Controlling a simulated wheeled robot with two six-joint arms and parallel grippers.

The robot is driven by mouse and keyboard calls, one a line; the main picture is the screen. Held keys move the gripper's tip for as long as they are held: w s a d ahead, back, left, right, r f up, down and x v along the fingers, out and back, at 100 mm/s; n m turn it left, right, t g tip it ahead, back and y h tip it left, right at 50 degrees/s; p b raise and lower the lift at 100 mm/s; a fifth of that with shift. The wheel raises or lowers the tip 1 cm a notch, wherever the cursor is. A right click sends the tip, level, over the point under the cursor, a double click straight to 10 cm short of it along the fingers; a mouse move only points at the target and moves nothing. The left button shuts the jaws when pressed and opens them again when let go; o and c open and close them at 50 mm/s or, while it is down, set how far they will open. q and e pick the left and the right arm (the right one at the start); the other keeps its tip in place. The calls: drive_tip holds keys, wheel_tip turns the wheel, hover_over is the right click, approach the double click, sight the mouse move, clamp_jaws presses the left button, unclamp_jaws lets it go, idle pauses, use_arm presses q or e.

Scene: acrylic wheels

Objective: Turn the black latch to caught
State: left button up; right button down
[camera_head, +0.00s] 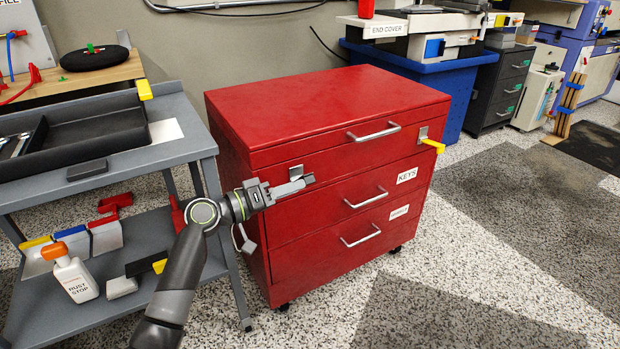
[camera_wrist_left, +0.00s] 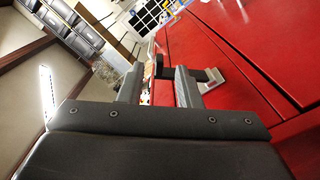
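The black latch sits at the upper left of the red cabinet's front; in the head view its metal plate (camera_head: 297,172) shows, while my gripper covers most of its dark handle. In the left wrist view the black latch (camera_wrist_left: 158,68) reaches from a pale bracket (camera_wrist_left: 212,82) past the right finger, and its end shows between the two fingers. My left gripper (camera_head: 303,183) is at the latch, fingers pointing right along the cabinet front. It is open, with gaps beside the latch end in the wrist view (camera_wrist_left: 157,82). Contact cannot be told. My right gripper is not in view.
The red cabinet (camera_head: 330,100) has several bar handles and a yellow latch (camera_head: 433,145) at the upper right. A grey cart (camera_head: 190,148) with a tray, spray bottle (camera_head: 75,277) and scrapers stands close on the left. The speckled floor in front is clear.

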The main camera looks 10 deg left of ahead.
use_arm(q)
drive_tip(key=p+v, duration=0.1)
drive_tip(key=v, duration=0.9)
drive_tip(key=shift+a, duration=0.2)
drive_tip(key=shift+s, duration=0.1)
drive_tip(key=shift+c, duration=0.4)
